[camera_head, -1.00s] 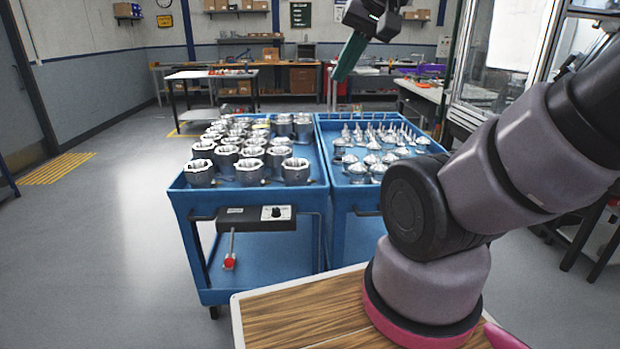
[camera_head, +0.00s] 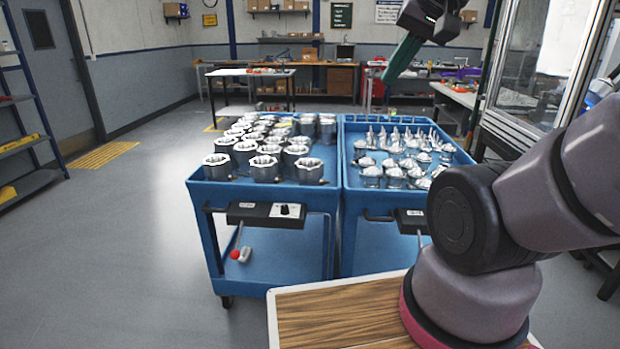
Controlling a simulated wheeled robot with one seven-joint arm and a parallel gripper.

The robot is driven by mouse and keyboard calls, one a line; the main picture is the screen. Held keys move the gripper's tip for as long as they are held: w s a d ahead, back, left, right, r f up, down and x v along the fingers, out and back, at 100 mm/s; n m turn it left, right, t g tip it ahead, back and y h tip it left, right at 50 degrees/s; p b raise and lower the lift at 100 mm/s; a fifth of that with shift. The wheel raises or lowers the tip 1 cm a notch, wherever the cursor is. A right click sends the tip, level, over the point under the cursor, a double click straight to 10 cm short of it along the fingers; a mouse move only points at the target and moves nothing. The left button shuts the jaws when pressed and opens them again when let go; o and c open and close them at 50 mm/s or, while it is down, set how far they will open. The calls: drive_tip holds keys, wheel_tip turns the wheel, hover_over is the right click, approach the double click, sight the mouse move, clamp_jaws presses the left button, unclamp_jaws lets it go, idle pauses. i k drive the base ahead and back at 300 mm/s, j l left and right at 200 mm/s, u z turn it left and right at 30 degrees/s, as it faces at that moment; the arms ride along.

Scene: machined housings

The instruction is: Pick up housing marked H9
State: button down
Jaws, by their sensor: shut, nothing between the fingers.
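Several silver machined housings (camera_head: 265,168) stand upright in rows on the left blue cart (camera_head: 200,193). Any markings on them are too small to read, so I cannot tell which one is H9. My gripper (camera_head: 402,62) is at the upper right, raised well above the carts and apart from every housing. Its green fingers point down and to the left. They look closed together and hold nothing.
The right blue cart (camera_head: 350,185) stands beside the left one and carries several pointed silver parts (camera_head: 395,150). A wood-topped surface (camera_head: 340,315) is in front, under my arm. A shelf rack (camera_head: 25,140) stands at far left. Open grey floor (camera_head: 120,240) lies left of the carts.

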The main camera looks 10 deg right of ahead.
sight(309, 172)
drive_tip(key=i+j+z, duration=0.25)
drive_tip(key=i+j, duration=0.3)
drive_tip(key=i+j+z, duration=0.25)
drive_tip(key=i+j, duration=0.25)
drive_tip(key=j, duration=0.1)
